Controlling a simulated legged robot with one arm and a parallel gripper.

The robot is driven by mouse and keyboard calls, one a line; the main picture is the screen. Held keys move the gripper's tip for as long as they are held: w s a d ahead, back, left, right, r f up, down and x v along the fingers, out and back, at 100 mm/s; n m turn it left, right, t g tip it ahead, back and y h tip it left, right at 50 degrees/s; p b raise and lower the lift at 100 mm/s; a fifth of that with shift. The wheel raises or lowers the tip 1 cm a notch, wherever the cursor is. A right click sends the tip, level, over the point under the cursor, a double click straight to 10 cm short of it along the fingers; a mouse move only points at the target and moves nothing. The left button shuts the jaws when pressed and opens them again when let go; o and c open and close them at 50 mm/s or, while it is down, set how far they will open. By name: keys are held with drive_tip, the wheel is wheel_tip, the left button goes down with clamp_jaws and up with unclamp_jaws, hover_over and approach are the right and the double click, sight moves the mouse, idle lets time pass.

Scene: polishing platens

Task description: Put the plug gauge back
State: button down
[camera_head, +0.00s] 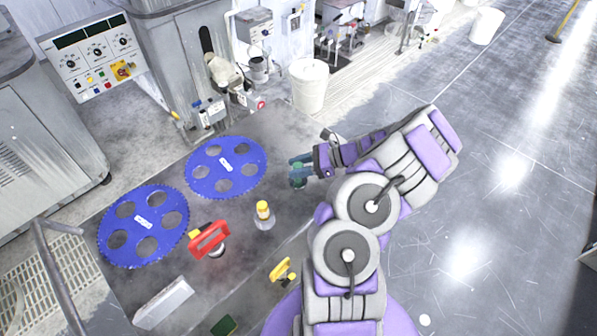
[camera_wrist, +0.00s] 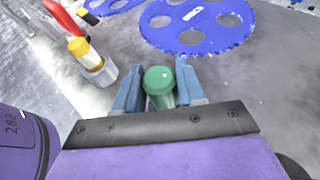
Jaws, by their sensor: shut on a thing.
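The plug gauge appears to be the green round-topped cylinder (camera_wrist: 160,80). In the wrist view it stands between the two blue fingers of my gripper (camera_wrist: 160,92), which are shut on it. In the head view my gripper (camera_head: 301,166) is over the right edge of the table, with the green piece (camera_head: 298,180) at its fingertips. The lower end of the green piece is hidden in the wrist view, so I cannot tell whether it touches the table. A yellow-topped cylinder (camera_head: 263,209) stands on a pale metal base nearby; it also shows in the wrist view (camera_wrist: 78,46).
Two blue toothed discs (camera_head: 127,249) (camera_head: 199,180) lie on the grey table (camera_head: 225,285). A red handled tool (camera_head: 209,240), a yellow handled piece (camera_head: 283,270) and a pale block (camera_head: 163,301) stand nearer. A white bucket (camera_head: 309,88) is behind the table.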

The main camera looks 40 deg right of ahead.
drive_tip(key=shift+f, duration=0.85)
drive_tip(key=c, duration=0.7)
unclamp_jaws()
drive_tip(key=shift+r, duration=0.1)
drive_tip(key=shift+o, duration=0.2)
